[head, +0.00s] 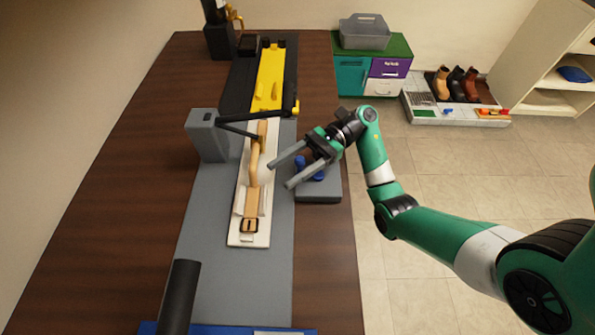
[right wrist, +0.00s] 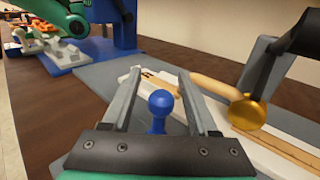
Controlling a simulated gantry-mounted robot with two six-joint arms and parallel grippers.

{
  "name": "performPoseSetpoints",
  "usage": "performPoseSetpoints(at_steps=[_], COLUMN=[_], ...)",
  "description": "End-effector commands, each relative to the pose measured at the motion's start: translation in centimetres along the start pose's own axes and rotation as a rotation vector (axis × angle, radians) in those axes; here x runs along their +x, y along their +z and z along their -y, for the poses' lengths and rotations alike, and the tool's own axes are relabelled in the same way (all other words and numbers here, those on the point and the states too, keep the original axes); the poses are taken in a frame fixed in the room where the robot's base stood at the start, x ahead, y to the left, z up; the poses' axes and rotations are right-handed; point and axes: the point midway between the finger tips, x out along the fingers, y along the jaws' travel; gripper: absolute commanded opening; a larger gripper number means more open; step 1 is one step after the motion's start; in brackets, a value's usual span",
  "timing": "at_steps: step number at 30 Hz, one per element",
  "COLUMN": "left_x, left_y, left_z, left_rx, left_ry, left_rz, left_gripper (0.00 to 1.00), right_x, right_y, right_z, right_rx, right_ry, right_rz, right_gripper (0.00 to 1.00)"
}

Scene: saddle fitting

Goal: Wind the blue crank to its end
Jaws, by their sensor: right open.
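The blue crank (head: 318,175) stands on a grey block (head: 318,192) at the right edge of the grey base. My right gripper (head: 280,174) is over it, partly hiding it, with its two fingers apart and pointing left. In the right wrist view, the crank's round blue knob (right wrist: 160,108) shows between the open fingers (right wrist: 160,73), with a gap on each side. I cannot tell the knob's depth between the fingers. My left gripper is not in view.
Left of the fingertips, a wooden piece (head: 254,178) lies on a long white board (head: 240,238). A grey post (head: 207,134) with a dark arm stands beyond it. A yellow rail (head: 270,70) is farther back. The brown table (head: 120,200) is clear at left.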

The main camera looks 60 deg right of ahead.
Motion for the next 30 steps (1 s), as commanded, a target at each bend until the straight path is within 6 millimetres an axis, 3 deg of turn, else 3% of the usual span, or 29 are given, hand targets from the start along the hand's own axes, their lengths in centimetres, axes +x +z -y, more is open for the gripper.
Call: performPoseSetpoints(at_steps=[5, 14, 24, 30], left_x=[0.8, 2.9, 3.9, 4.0], left_y=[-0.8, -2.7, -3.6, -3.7], left_z=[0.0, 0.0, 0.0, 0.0], left_rx=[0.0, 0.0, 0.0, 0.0], left_ry=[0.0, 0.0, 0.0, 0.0], left_rz=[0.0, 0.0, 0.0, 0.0], left_gripper=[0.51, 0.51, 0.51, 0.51], right_x=[0.0, 1.3, 3.1, 3.4], right_y=[3.0, 9.6, 12.3, 12.8], right_z=[0.0, -5.2, -12.3, -13.6], right_rx=[-0.007, -0.008, -0.002, -0.001], right_ry=[0.001, 0.0, 0.0, 0.0], right_rz=[-0.001, -0.002, 0.0, 0.001], right_gripper=[0.6, 0.6, 0.6, 0.6])
